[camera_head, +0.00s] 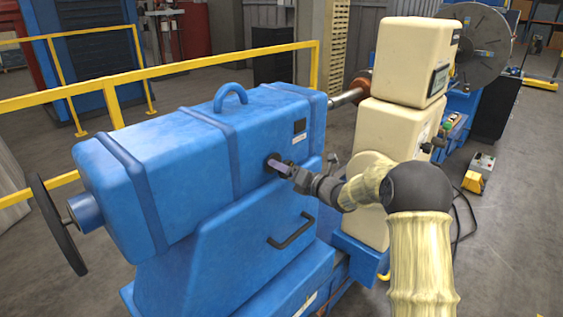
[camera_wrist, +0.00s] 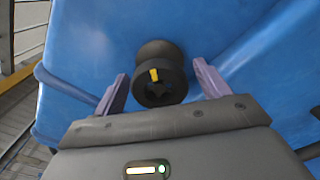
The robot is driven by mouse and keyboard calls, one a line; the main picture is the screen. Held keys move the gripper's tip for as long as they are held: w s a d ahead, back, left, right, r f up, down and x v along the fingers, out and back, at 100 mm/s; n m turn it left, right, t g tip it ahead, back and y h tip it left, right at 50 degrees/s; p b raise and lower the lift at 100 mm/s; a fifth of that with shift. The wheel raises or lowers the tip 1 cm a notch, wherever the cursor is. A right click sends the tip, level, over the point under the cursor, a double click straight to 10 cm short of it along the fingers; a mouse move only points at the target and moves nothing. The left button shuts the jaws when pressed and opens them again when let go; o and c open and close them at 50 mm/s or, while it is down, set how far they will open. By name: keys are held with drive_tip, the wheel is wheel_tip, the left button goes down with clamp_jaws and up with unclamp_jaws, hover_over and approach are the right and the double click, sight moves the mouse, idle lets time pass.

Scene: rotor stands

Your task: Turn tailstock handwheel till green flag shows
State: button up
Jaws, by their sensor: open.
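The blue tailstock (camera_head: 190,150) fills the left and middle of the head view. A large dark handwheel (camera_head: 57,225) stands on its left end, well away from my gripper. My gripper (camera_head: 284,168) is at the tailstock's right side face. Its two purple fingers are open, one on each side of the knob, with visible gaps in the wrist view (camera_wrist: 160,68). A small dark square (camera_head: 299,125) sits above the knob. I see no green flag.
A black bar handle (camera_head: 291,230) is on the blue housing below my gripper. A cream machine block (camera_head: 411,60) stands to the right. A yellow railing (camera_head: 200,66) runs behind the tailstock. Open floor (camera_head: 500,240) lies at the right.

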drive_tip(key=shift+x, duration=0.95)
drive_tip(key=shift+s+d, duration=0.1)
drive_tip(key=shift+d, duration=0.1)
drive_tip(key=shift+a, duration=0.2)
drive_tip(key=c, duration=1)
